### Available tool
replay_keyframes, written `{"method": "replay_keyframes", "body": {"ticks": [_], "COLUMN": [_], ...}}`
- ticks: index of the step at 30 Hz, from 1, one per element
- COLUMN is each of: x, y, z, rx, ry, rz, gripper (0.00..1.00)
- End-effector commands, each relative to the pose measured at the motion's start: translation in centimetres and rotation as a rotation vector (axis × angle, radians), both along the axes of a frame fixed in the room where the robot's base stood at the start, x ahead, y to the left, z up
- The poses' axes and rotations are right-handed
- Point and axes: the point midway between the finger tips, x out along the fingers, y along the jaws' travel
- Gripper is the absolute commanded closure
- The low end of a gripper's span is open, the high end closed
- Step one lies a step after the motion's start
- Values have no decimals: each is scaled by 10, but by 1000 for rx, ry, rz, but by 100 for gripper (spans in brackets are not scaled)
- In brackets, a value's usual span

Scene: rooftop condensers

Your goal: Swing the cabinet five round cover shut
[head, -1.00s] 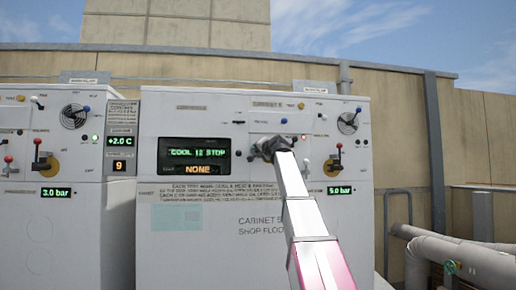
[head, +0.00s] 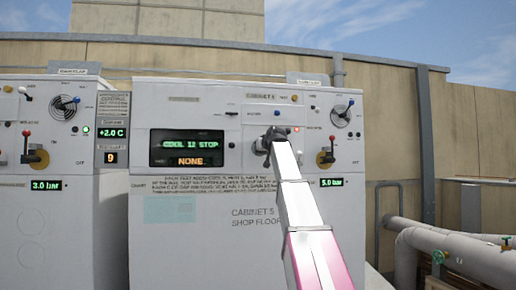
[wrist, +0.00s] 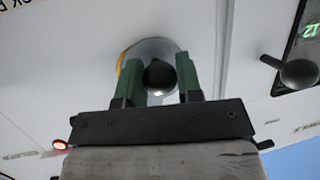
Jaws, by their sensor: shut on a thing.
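Cabinet five (head: 225,240) is the pale cabinet in the middle of the head view. My gripper (head: 270,142) is at its front, right of the dark display and left of the valve lever. In the wrist view, the green fingers of my gripper (wrist: 159,66) stand on both sides of a dark round knob (wrist: 158,79) and are shut on it. Behind the knob is a round pale disc with a yellow edge (wrist: 122,58), apparently the round cover. My gripper hides most of it in the head view, and I cannot tell how far it stands open.
A round fan-like fitting (head: 341,115) and a red-handled lever (head: 329,152) are right of my gripper. A black knob (wrist: 299,73) shows in the wrist view. A neighbouring cabinet (head: 55,225) stands at left. Thick pipes (head: 455,250) run at right.

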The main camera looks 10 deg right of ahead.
Motion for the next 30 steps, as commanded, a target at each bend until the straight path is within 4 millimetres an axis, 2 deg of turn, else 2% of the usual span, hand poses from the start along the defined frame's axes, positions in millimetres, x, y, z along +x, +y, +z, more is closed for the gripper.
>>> {"method": "replay_keyframes", "body": {"ticks": [12,29,30], "x": [0,1,1], "y": [-15,-17,-17], "z": [1,3,3], "rx": [-192,-221,-221], "ry": [-6,-10,-10], "rz": [-5,-6,-6], "gripper": [100,100,60]}}
